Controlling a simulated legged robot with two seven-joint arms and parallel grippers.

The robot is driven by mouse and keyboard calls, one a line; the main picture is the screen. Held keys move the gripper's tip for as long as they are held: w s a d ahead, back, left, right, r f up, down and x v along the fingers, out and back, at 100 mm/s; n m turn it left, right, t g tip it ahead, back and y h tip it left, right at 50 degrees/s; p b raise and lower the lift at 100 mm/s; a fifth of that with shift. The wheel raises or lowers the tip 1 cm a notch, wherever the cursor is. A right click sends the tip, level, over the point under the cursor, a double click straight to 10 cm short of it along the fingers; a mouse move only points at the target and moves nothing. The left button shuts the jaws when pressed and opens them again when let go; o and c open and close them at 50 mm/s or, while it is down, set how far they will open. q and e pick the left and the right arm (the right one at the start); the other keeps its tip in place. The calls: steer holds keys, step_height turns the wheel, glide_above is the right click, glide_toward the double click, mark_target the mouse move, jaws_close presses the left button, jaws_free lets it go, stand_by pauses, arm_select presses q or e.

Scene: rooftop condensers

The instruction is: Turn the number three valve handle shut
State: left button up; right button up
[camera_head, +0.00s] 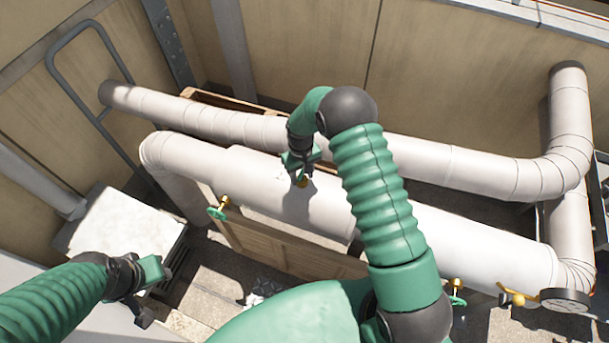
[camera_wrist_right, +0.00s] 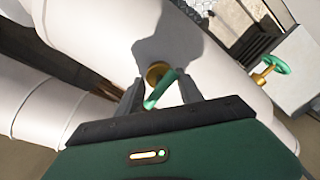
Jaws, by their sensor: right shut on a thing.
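My right gripper (camera_head: 299,168) reaches down onto the near white pipe (camera_head: 262,178). In the right wrist view its two fingers (camera_wrist_right: 160,97) are shut on a green valve handle (camera_wrist_right: 161,90), with one finger on each side. The handle's brass stem (camera_wrist_right: 157,72) comes out of the pipe. In the head view a bit of this brass (camera_head: 302,181) shows under the gripper, and the handle is mostly hidden. I see no number on it. My left gripper (camera_head: 148,285) is at lower left, away from the pipes; its finger gap is unclear.
Another green valve (camera_head: 217,212) sits left on the same pipe, also in the wrist view (camera_wrist_right: 275,65). More valves are a green one (camera_head: 457,300) and a yellow lever (camera_head: 520,298) at right. A second pipe (camera_head: 430,160) runs behind. A white box (camera_head: 125,230) stands at left.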

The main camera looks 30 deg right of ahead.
steer(key=shift+o, duration=0.4)
steer(key=shift+s+d+n, duration=0.15)
steer(key=shift+n, duration=0.55)
steer(key=o, duration=1.2)
steer(key=shift+o, duration=0.8)
steer(key=shift+d, duration=0.1)
steer(key=shift+r, duration=0.15)
steer(key=shift+r+b, duration=0.3)
steer(key=shift+r, duration=0.05)
step_height(320, 180, up, 16)
steer(key=b, duration=0.2)
steer(key=shift+s, duration=0.15)
